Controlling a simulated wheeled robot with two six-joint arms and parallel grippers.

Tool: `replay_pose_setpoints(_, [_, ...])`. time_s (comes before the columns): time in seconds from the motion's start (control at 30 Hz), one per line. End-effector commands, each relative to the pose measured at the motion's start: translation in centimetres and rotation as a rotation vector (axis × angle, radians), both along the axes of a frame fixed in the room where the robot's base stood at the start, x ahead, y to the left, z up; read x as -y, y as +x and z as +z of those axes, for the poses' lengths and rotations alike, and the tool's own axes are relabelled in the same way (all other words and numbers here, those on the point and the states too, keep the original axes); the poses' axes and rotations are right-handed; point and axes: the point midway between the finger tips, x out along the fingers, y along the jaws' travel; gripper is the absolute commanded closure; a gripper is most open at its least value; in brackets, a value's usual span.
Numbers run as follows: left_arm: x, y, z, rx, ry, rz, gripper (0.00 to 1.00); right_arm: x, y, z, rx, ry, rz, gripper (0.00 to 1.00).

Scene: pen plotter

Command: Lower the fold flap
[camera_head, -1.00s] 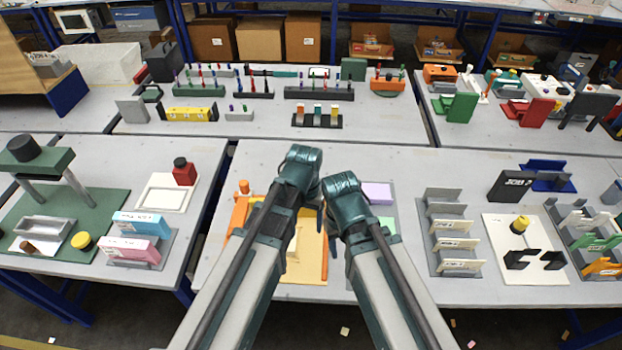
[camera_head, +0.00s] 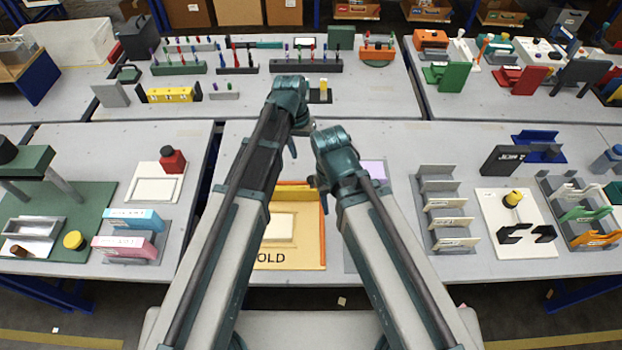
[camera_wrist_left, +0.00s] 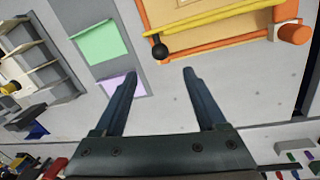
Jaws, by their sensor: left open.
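The fold board (camera_head: 310,255) is a yellow panel lettered "OLD", its left part hidden by my left arm. A pale block or sheet (camera_head: 279,228) lies on it. At its far edge is a yellow flap with orange parts (camera_head: 297,193), which appears raised. In the left wrist view the flap (camera_wrist_left: 215,18) is a narrow yellow strip with a black knob (camera_wrist_left: 159,46) at one end and an orange cylinder (camera_wrist_left: 293,33) near the other. My left gripper (camera_wrist_left: 159,72) is open and empty, close to the knob in that picture. My right gripper (camera_head: 312,182) is right of the board; its jaws are unclear.
A grey holder with a purple card (camera_head: 373,172) and a green card (camera_wrist_left: 100,42) stands right of the board. A slotted grey rack (camera_head: 440,185) is further right. A rear table (camera_head: 385,105) carries pegs and blocks. Bare tabletop lies behind the board.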

Motion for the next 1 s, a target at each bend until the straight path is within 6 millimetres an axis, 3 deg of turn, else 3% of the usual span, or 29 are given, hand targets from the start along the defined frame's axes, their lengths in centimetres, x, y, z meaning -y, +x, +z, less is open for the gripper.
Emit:
replay_pose_setpoints(0.03, [0.1,0.0,-1.2,0.0,0.0,-0.001,0.27,0.0,0.0,-1.2,0.0,0.0,0.0,0.5])
replay_pose_setpoints(0.7, [1.4,-0.3,-10.6,0.0,0.0,0.0,0.27,0.0,0.0,-10.6,0.0,0.0,-0.002,0.5])
replay_pose_setpoints(1.0, [1.7,-0.4,-11.9,0.0,0.0,0.0,0.27,0.0,0.0,-11.9,0.0,0.0,-0.002,0.5])
